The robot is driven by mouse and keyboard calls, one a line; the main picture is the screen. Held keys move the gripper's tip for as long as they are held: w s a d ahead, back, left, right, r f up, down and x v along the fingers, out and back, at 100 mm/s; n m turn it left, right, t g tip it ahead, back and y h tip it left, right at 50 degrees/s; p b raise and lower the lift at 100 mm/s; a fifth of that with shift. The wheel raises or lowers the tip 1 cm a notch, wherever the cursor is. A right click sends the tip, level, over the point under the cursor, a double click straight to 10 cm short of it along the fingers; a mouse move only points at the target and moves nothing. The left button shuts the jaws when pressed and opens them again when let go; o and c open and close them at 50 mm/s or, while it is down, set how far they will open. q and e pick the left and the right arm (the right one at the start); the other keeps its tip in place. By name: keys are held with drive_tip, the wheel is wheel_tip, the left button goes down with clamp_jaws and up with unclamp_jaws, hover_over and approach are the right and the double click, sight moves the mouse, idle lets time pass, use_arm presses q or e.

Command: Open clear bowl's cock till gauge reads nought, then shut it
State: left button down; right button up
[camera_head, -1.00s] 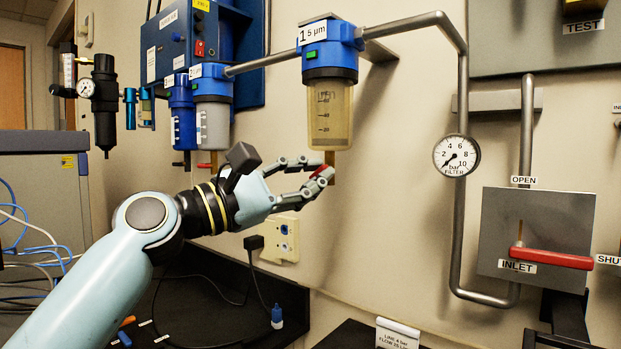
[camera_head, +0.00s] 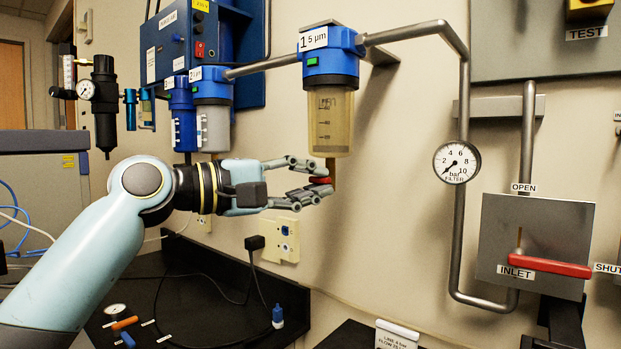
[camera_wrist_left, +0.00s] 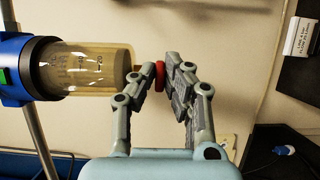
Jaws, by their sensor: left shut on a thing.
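The clear bowl (camera_head: 330,122) hangs under the blue filter head marked 1, 5 µm; its wall looks yellowish. It also shows in the left wrist view (camera_wrist_left: 95,68). A small red cock handle (camera_head: 320,181) sits below the bowl's bottom outlet and lies about level. It shows between my fingers in the wrist view (camera_wrist_left: 159,75). My left gripper (camera_head: 327,179) is shut on this handle, its fingers partly hiding it. The filter gauge (camera_head: 457,162) has its needle pointing to the lower left, near the low end of the scale. My right gripper is not in view.
The red inlet lever (camera_head: 543,266) lies toward the SHUT label. Two more filters (camera_head: 213,125) hang left of the bowl, above my left forearm. A black bench (camera_head: 215,310) lies below. A steel pipe (camera_head: 458,240) runs down the wall at the right.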

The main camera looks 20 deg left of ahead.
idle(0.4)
use_arm(q)
drive_tip(key=c, duration=1.4)
unclamp_jaws()
